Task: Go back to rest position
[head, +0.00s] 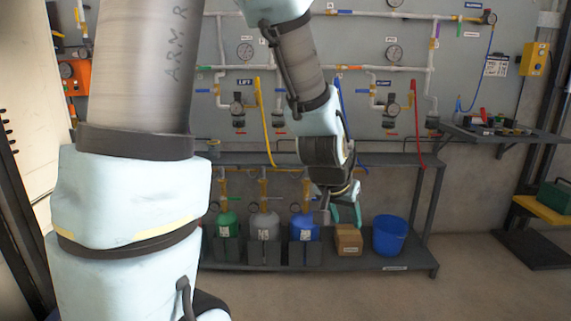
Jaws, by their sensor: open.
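My gripper (340,212) hangs from my arm near the middle of the head view, fingers pointing down. It is open, with nothing seen between its fingers. In the picture it overlaps the space between the blue cylinder (304,228) and the cardboard box (348,240). I cannot tell its exact distance from them. My arm's large upper link fills the left side of the view and hides part of the rack and wall.
A dark rack (428,262) holds green (227,224) and grey (265,226) cylinders and a blue bucket (390,235). Piping and gauges cover the wall panel (345,55). A shelf (520,133) juts out right. The floor (480,295) at front right is clear.

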